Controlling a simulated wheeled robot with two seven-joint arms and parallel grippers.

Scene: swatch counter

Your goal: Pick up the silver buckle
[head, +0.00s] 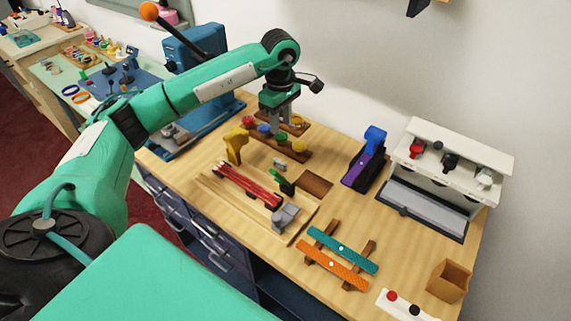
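A small silver piece (484,178), which looks like the silver buckle, is at the right end of the white stand (462,146) at the back right. A red piece (416,148) and a black piece (449,163) are to its left on the same stand. Its exact shape is too small to make out. My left gripper (273,128) points down over the wooden rack with coloured knobs, well to the left of the silver piece. I cannot tell whether its fingers are apart. My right gripper is not in view.
A grey tray (425,209) lies before the stand. A black and purple device with a blue top (364,160) stands to its left. Teal (343,249) and orange (332,265) strips lie on wooden bars in front. An open brown box (448,281) stands at the right edge.

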